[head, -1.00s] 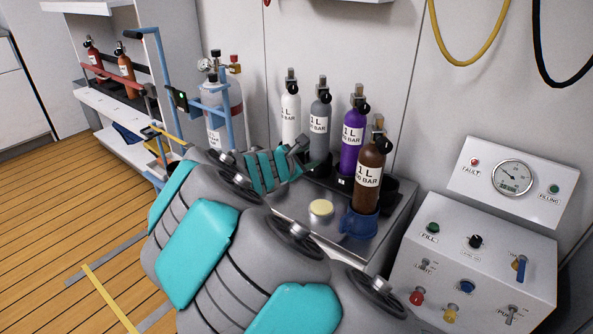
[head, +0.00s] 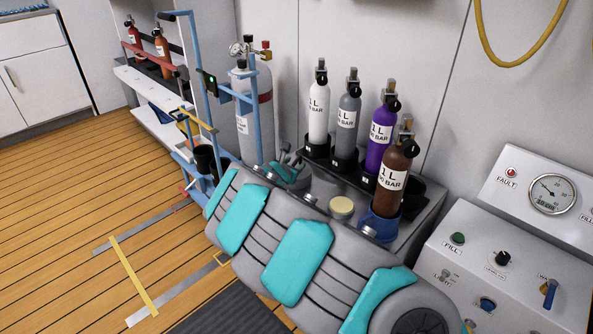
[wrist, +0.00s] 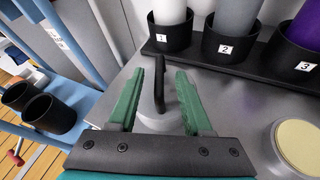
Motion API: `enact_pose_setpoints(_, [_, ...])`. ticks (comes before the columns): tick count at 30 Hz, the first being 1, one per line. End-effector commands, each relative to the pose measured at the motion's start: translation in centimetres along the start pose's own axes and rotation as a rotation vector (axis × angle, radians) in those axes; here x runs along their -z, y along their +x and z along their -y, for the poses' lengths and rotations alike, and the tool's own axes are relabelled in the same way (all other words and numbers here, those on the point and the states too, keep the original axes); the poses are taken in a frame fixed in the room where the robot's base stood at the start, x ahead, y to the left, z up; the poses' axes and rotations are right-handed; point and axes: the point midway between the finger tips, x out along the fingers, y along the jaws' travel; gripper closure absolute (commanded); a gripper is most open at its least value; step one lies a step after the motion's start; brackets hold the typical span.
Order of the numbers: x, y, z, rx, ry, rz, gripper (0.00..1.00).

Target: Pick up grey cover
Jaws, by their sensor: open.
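The grey cover (wrist: 157,122) is a round grey disc with an upright black handle, on the grey bench top in the wrist view. My gripper (wrist: 167,80) is open, with its two green fingers on either side of the black handle. A gap shows between the handle and each finger. My gripper's front part blocks the near side of the cover. In the head view my gripper (head: 290,165) is low over the left end of the bench, and my arm hides most of it; I cannot make out the cover there.
White, grey, purple and brown cylinders (head: 318,108) stand in black and blue holders along the bench. A cream-topped disc (head: 342,207) lies to the right of my gripper. A blue-framed trolley (head: 252,110) with a large cylinder stands at left. A control panel (head: 500,260) is at right.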

Motion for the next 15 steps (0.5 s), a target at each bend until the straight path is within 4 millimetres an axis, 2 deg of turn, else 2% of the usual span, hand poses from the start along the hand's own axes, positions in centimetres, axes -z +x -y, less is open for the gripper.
enact_pose_setpoints(6, [0.0,2.1,-0.1,-0.002,0.002,-0.002,0.50])
enact_pose_setpoints(15, [-0.1,2.4,-0.1,-0.001,0.002,0.001,0.50])
